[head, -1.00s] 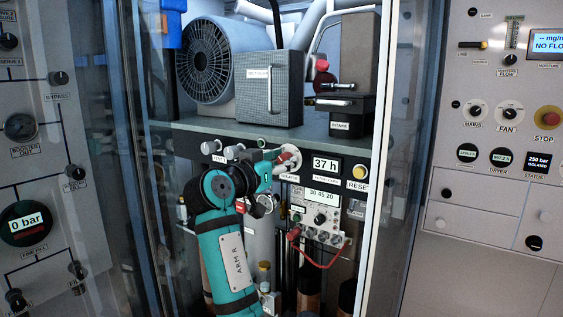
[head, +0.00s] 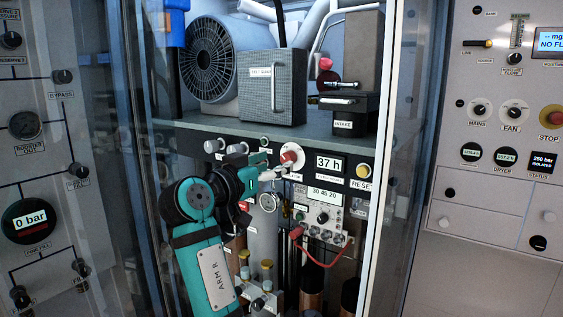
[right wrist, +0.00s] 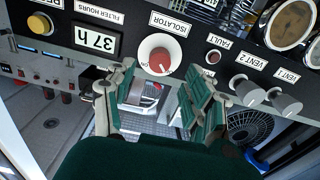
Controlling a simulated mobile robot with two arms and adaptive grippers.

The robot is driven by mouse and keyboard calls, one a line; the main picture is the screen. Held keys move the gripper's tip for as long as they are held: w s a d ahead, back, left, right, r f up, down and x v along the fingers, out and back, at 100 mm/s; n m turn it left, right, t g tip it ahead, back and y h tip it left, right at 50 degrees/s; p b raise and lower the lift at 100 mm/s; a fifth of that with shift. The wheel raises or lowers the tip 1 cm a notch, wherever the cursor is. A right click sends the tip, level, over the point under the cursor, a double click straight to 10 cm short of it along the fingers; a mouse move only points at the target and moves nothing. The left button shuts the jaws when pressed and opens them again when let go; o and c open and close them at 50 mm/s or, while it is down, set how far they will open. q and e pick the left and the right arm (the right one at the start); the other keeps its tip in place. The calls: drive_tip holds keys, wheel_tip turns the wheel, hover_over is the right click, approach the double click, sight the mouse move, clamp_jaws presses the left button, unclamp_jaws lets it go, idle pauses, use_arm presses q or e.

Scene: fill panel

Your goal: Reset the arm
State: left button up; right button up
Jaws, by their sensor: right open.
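My right gripper (head: 272,171) is at the front panel inside the cabinet, just left of and below the isolator knob (head: 291,156). In the right wrist view my right gripper (right wrist: 158,82) has its two green fingers spread, with nothing between them. There the isolator knob (right wrist: 160,54), a red dial in a white ring, sits just past the fingertips and looks clear of them. My teal right arm (head: 203,245) rises from the bottom of the head view. My left gripper is not in view.
The panel also has vent knobs (right wrist: 247,92), the 37 h display (head: 329,163) and a yellow reset button (head: 363,171). Below are a tester (head: 320,208) with a red lead and several brass-topped cylinders. A shelf with a fan and belt guard (head: 270,88) is above; glass doors flank the opening.

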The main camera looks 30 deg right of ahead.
drive_tip(key=shift+v, duration=1.15)
